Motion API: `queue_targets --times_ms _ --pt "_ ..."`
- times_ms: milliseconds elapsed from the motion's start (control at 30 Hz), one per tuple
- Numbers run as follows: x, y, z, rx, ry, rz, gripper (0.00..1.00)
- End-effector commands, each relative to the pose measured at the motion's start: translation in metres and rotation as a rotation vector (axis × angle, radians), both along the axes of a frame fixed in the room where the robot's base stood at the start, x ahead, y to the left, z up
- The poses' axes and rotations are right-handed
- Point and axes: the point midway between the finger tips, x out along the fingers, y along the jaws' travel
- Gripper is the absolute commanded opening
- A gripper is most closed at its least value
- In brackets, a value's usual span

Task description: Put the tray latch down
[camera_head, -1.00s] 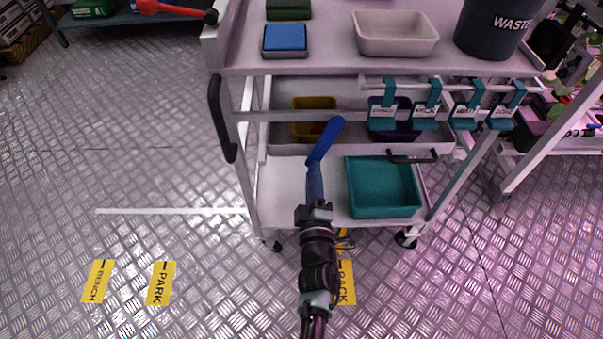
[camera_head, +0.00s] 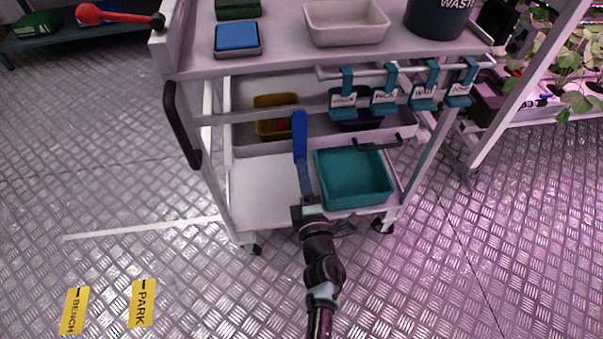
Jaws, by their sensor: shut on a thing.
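My gripper (camera_head: 309,207) is in front of the cart's lower part, pointing up in the picture. It is shut on a long blue piece with a flat, wider far end (camera_head: 300,135), which appears to be the tray latch. The blue piece stands nearly upright in the picture, its tip overlapping the cart's drawer. The jaws' hold on its lower end is small and partly hidden. I cannot tell whether the piece touches the cart.
The cart's top (camera_head: 285,58) bears a blue-topped box (camera_head: 237,38), a pale bin (camera_head: 346,22) and a dark waste bin (camera_head: 434,16). Teal tags (camera_head: 384,97) hang from its rail. A teal tray (camera_head: 352,178) sits on the lower shelf; bare shelf (camera_head: 262,190) lies left of it. Left floor is open.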

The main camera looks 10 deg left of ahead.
Motion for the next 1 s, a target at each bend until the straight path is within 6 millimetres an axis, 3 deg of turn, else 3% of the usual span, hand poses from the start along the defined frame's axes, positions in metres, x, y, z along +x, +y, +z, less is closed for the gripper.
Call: queue_targets --times_ms 167,200,333,733,1000 --pt "0.000 -0.003 -0.001 -0.002 0.002 -0.007 0.00" --pt "0.000 -0.003 -0.001 -0.002 0.002 -0.007 0.41" --pt "0.000 -0.002 0.000 -0.001 0.002 -0.006 0.63" --pt "-0.007 -0.004 0.001 0.000 0.002 -0.004 0.63" --pt "-0.055 -0.018 0.003 0.001 0.004 -0.007 0.63"
